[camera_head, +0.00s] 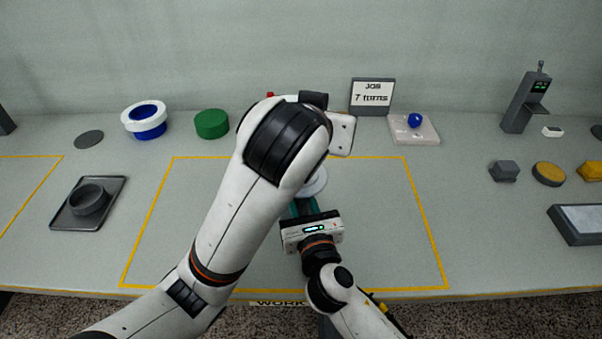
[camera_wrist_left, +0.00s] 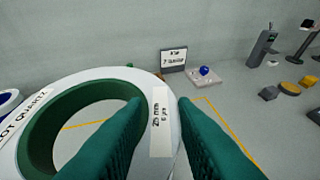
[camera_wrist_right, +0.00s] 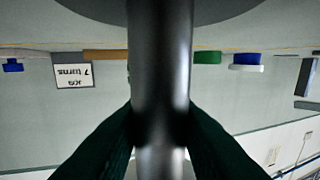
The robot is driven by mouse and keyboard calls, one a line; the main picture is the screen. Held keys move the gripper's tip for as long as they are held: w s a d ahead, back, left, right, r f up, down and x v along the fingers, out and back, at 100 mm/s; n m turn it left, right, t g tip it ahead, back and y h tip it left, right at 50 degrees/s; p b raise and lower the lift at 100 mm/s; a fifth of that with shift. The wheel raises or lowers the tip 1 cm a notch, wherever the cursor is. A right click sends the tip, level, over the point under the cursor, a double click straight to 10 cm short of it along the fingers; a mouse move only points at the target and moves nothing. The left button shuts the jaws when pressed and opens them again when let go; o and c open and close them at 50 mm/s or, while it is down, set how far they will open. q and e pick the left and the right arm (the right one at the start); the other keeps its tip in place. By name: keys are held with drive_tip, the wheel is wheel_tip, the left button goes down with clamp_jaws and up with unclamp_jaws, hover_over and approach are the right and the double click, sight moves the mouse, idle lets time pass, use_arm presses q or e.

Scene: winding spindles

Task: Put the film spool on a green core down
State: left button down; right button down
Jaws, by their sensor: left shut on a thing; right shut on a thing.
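The film spool (camera_wrist_left: 148,84), a white ring with a green core (camera_wrist_left: 62,108), fills the lower left of the left wrist view. My left gripper (camera_wrist_left: 162,102) is shut on its rim, one finger on the core side and one outside. It is tilted towards that camera, clear of anything visible beneath. My left arm hides the spool and left fingertips in the head view. My right gripper (camera_head: 306,208) is shut on a dark metal post (camera_wrist_right: 160,70) with a wide round flange (camera_wrist_right: 210,10). A pale disc (camera_head: 316,184) shows just beyond the right gripper; its identity is unclear.
Behind the yellow-outlined area are a white-and-blue spool (camera_head: 146,113), a green cylinder (camera_head: 212,124), a "7 turns" sign (camera_head: 372,93) and a pad (camera_head: 425,138) with a blue ball. A dark tray (camera_head: 112,187) stands left. The outlined area's right side is clear.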

use_arm(q)
wheel_tip(320, 180, down, 10)
drive_tip(key=s+d, duration=0.1)
drive_tip(key=shift+d+r, duration=0.2)
drive_tip(key=shift+d, duration=0.05)
drive_tip(key=shift+f, duration=0.15)
drive_tip(key=c, duration=1.5)
unclamp_jaws()
drive_tip(key=shift+o, duration=0.2)
drive_tip(key=v, duration=1.2)
